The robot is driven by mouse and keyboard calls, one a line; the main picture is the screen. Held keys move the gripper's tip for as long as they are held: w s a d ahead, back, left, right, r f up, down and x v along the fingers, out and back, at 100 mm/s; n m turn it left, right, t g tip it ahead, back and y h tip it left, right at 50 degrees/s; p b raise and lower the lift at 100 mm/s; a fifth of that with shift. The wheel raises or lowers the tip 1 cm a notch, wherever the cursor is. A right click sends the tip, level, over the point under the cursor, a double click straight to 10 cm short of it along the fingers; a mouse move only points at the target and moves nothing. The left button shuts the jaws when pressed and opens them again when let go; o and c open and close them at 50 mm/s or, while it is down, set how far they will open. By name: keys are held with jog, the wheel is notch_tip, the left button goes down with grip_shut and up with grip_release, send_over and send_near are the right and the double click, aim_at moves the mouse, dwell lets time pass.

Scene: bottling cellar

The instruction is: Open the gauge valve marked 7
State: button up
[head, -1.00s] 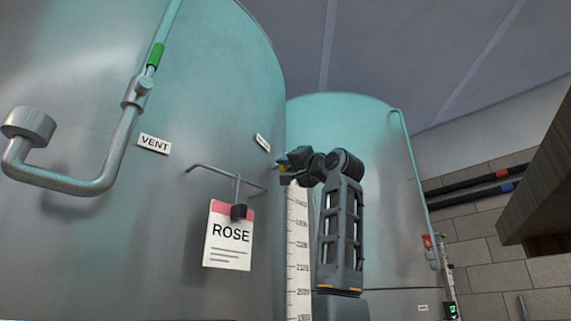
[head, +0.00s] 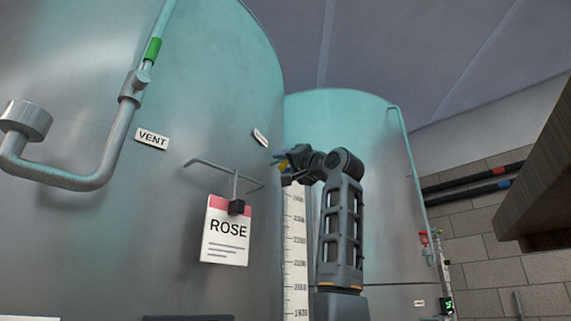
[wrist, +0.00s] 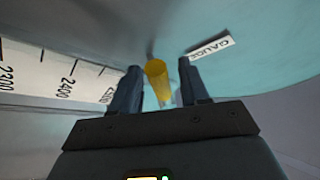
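A yellow lever (wrist: 156,70) stands out from the tank wall below a GAUGE label (wrist: 210,46) in the wrist view. My gripper (wrist: 159,80) is open, with one finger on each side of the lever and gaps still showing. In the head view my gripper (head: 281,166) is at the top of the gauge scale (head: 296,240), and a small bit of yellow shows at its fingers. The label above it (head: 261,138) is too small to read there. No mark 7 is legible in either view.
The near steel tank (head: 120,240) carries a VENT label (head: 152,139), a bent pipe (head: 75,180) and a ROSE card (head: 226,230) on a bracket (head: 205,167). A second tank (head: 380,230) stands behind my arm. A wooden overhang (head: 545,180) is at right.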

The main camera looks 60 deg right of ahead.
jog(key=b+v, duration=0.2)
jog(key=v, duration=0.5)
jog(key=shift+s+f, duration=0.2)
jog(key=shift+s, duration=0.15)
jog(key=shift+a, duration=0.1)
jog(key=shift+c, duration=0.3)
